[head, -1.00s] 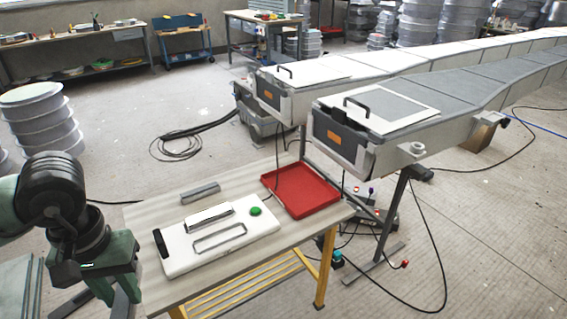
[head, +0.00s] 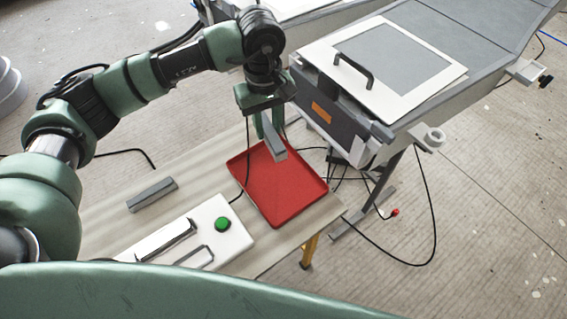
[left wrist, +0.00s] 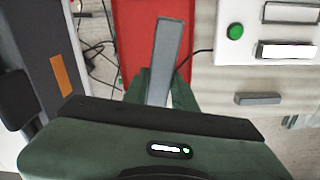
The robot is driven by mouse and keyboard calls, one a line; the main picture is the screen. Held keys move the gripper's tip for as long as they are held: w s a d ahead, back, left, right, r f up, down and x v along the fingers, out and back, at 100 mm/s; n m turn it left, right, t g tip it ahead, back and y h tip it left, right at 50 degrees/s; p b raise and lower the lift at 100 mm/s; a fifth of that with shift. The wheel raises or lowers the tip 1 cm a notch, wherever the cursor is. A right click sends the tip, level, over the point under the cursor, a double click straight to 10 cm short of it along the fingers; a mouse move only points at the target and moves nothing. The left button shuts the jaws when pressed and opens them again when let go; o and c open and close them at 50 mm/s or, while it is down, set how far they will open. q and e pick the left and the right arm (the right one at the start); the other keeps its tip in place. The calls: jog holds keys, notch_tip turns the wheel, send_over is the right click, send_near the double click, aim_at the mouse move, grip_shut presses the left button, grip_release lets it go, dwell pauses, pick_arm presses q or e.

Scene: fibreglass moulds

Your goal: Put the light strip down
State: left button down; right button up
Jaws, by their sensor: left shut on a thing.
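The light strip is a plain grey bar (head: 274,143), held by my left gripper (head: 266,127) over the red tray (head: 296,209). The gripper's green fingers point down and are shut on the strip. In the left wrist view the strip (left wrist: 167,50) sticks out from between the fingers, with the red tray (left wrist: 130,30) behind it. The strip looks raised above the tray floor; the exact gap is hard to tell. The tray is empty. My right gripper is not in view.
A second grey bar (head: 152,195) lies on the wooden table (head: 115,217). A white panel (head: 231,243) with a green button (head: 222,224) and a handle sits at the front. A bench-like mould (head: 340,121) stands close right of the gripper. A thin cable runs by the tray.

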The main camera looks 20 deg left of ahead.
pick_arm(q)
jog(key=w+d+f+n, duration=0.1)
jog(key=w+f+n, duration=0.1)
jog(key=b, duration=0.7)
send_over(276, 179)
notch_tip(276, 179, down, 14)
jog(key=shift+d+r, duration=0.1)
jog(key=shift+f, duration=0.55)
notch_tip(276, 179, down, 4)
jog(key=b, duration=0.2)
jog(key=shift+w+f+b, duration=0.1)
jog(key=shift+f+b, duration=0.1)
jog(key=shift+b, duration=0.15)
jog(key=shift+r, duration=0.1)
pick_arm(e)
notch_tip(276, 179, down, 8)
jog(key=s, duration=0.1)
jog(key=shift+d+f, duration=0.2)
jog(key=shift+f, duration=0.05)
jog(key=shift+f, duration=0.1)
